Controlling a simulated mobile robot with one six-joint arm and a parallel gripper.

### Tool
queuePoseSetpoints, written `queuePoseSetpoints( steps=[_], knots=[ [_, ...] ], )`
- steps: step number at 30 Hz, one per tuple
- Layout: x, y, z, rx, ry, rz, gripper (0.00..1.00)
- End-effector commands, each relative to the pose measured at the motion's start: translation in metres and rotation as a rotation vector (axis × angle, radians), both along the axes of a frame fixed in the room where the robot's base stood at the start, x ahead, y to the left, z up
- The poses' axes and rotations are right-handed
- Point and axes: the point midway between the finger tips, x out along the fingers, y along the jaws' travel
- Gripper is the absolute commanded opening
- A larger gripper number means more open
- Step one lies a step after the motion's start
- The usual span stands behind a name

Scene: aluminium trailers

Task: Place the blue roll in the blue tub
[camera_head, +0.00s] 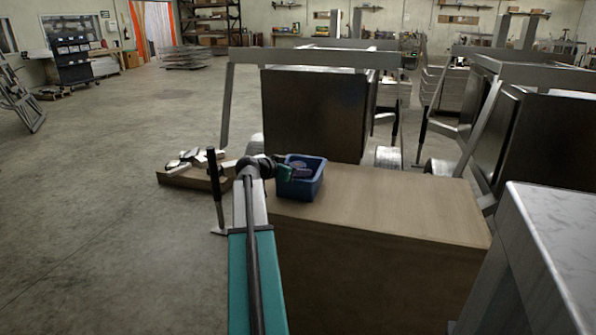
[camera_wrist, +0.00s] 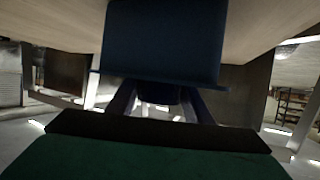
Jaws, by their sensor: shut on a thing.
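The blue tub (camera_head: 301,190) stands upright on the wooden box top, near its far left corner. It also fills the upper middle of the wrist view (camera_wrist: 165,40), which looks upside down. My gripper (camera_head: 297,172) is at the tub's opening, reaching over its rim from the left. In the wrist view its two fingers (camera_wrist: 160,97) run past the rim and are shut on a dark blue thing, seemingly the blue roll (camera_wrist: 160,94). The roll is mostly hidden by the rim and the fingers. I cannot tell whether it touches the tub.
The wooden box (camera_head: 400,205) has a clear top to the right of the tub. A low pallet with scrap (camera_head: 190,178) lies left of it. A metal trailer (camera_head: 315,110) stands close behind. A marble-like white top (camera_head: 560,230) is at the right.

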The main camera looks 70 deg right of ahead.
Motion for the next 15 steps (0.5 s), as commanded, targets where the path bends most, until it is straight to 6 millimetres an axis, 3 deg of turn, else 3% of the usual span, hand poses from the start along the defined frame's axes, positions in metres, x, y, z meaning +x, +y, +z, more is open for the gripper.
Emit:
queuePoseSetpoints(
  steps=[15],
  knots=[
    [-0.0002,-0.0001,-0.009,0.0,0.0,0.0,0.22]
  ],
)
